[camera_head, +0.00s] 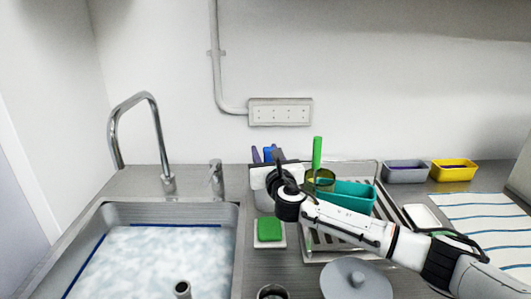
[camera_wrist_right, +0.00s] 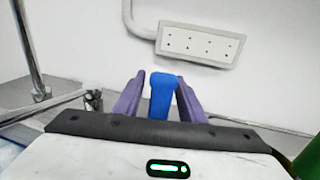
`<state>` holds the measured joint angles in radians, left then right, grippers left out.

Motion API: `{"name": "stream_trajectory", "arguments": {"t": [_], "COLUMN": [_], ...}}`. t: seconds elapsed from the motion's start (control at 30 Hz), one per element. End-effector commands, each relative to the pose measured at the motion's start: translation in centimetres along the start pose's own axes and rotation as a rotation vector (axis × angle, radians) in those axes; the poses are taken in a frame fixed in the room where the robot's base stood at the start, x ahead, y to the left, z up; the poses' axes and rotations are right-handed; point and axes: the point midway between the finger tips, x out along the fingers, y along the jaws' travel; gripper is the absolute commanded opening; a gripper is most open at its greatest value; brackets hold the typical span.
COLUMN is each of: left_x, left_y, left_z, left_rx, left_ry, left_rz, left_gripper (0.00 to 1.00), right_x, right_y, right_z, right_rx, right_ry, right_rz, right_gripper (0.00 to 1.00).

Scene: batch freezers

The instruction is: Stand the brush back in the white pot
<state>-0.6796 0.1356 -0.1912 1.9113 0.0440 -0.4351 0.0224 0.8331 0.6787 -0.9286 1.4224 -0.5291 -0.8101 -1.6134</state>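My right gripper (camera_head: 267,156) reaches in from the right to the back of the counter, between the sink and the dish rack. Its two purple fingers stand apart on either side of an upright blue handle, which looks like the brush (camera_wrist_right: 160,95). In the right wrist view a narrow gap shows between the left finger and the handle, so the right gripper (camera_wrist_right: 161,85) looks open around it. The handle's lower end is hidden by the gripper body. My left gripper is out of view.
The sink (camera_head: 130,205) is at left with a tall tap (camera_head: 160,140). A green sponge (camera_head: 269,229) lies in front of my gripper. The rack (camera_head: 365,167) holds a teal container (camera_head: 350,195) and an olive pot with a green stick (camera_head: 317,150). A grey lid (camera_head: 352,282) is near the front.

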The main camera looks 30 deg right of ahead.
Motion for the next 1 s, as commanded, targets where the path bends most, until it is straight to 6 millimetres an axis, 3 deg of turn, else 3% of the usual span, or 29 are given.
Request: {"name": "stream_trajectory", "arguments": {"t": [0.37,0.8,1.0], "left_x": [-0.2,-0.1,0.1], "left_y": [0.0,0.0,0.0], "left_z": [0.3,0.7,0.8], "left_rx": [-0.001,-0.002,-0.002], "left_ry": [-0.006,-0.012,-0.012], "left_rz": [0.000,0.000,0.000], "left_gripper": [0.43,0.43,0.43], "right_x": [-0.8,-8.8,-11.3], "right_y": [-0.1,0.0,0.0], "right_z": [0.2,0.2,0.2], "right_rx": [0.000,0.000,0.000], "right_ry": [0.000,0.001,-0.001], "right_rz": [0.000,0.002,0.001], "right_gripper": [0.37,0.37,0.37]}}
